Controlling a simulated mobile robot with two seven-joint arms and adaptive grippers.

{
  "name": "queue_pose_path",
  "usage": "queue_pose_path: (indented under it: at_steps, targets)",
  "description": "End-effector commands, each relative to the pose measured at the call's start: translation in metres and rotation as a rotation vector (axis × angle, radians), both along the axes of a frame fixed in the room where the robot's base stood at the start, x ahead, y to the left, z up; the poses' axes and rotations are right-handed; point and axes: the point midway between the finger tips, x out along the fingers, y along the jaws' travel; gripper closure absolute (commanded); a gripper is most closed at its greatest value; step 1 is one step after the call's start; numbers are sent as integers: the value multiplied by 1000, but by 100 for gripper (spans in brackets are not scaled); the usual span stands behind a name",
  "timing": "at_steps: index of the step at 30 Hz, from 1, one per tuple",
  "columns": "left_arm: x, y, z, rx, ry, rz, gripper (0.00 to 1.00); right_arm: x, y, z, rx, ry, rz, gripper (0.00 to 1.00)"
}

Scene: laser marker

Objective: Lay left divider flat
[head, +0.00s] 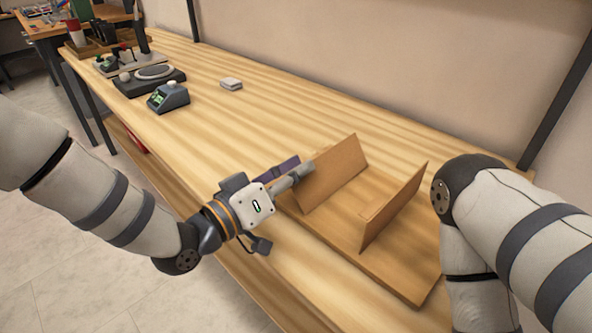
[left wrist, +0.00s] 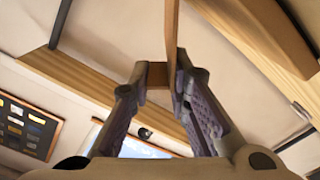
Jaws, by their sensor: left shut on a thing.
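A wooden base board (head: 387,272) lies on the workbench and carries two upright wooden panels. The left divider (head: 338,171) stands tilted on the board. The right divider (head: 396,208) stands apart from it, also tilted. My left gripper (head: 304,170) is at the upper left edge of the left divider. In the left wrist view, the left gripper's purple-padded fingers (left wrist: 172,88) are closed around the edge of a thin wooden panel (left wrist: 172,40), the left divider. My right arm comes in at the right, and its gripper is hidden or out of frame.
The workbench (head: 290,110) has a clear stretch behind the board. A small white block (head: 231,84), a dark device with a green display (head: 168,97) and a round platform (head: 152,75) stand farther left. A wall runs along the back.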

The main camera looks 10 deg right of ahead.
Motion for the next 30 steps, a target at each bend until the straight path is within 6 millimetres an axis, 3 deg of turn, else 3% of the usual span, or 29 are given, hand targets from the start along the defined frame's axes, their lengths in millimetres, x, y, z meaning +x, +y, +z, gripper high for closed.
queue_pose_path:
  at_steps: [5,6,8,9,19,30]
  targets:
    - [-2,-2,0,-1,2,-6,100,0,0,0,0,0,0,1]
    - [-2,-2,0,-1,2,-6,81,0,0,0,0,0,0,1]
    - [-2,-2,0,-1,2,-6,67,0,0,0,0,0,0,1]
    - [-2,-2,0,-1,2,-6,65,0,0,0,0,0,0,1]
    - [-4,5,0,1,-1,-1,65,0,0,0,0,0,0,1]
    - [-60,76,0,-1,2,-1,65,0,0,0,0,0,0,1]
